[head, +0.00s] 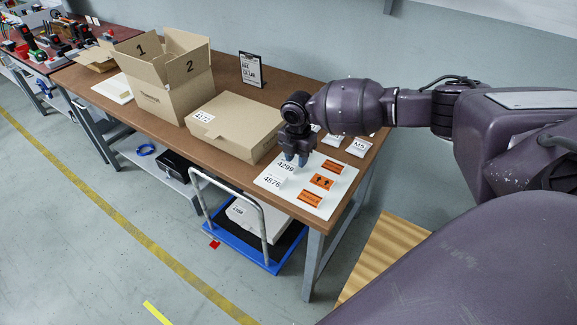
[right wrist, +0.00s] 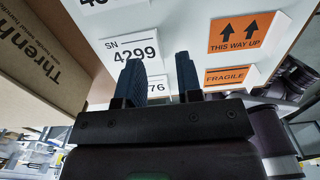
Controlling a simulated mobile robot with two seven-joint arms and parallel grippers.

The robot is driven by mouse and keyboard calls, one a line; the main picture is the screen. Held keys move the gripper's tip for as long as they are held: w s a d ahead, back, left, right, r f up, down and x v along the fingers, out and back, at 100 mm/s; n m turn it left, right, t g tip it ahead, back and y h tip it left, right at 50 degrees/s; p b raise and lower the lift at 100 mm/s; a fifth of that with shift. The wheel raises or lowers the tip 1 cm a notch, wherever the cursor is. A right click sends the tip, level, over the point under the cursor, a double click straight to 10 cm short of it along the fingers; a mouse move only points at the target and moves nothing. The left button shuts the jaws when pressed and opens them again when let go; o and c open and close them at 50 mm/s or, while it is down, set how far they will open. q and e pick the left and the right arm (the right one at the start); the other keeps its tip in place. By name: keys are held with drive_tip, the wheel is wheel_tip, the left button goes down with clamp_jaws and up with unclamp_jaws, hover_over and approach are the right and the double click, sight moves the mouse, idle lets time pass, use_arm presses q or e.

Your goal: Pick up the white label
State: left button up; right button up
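White labels with black numbers lie on a white board (head: 343,186) near the table's right end. One reads 4299 (head: 284,169) and one reads 4876 (head: 271,181). My right gripper (head: 296,160) points down over the board, right at the 4299 label. In the right wrist view my right gripper (right wrist: 159,78) has its two fingers apart with nothing held between them. The SN 4299 label (right wrist: 130,48) shows just beyond the left finger, which covers part of it. The 4876 label is mostly hidden behind the fingers. My left gripper is out of view.
Orange labels (head: 321,182) lie on the same board. A closed cardboard box (head: 235,122) stands beside the board, with a taller open box (head: 165,90) further left. A small black sign (head: 251,70) stands behind. A blue cart (head: 250,240) sits under the table (head: 150,115).

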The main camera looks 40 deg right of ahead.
wheel_tip(320, 180, down, 3)
drive_tip(key=shift+r, duration=0.15)
drive_tip(key=shift+r, duration=0.1)
clamp_jaws()
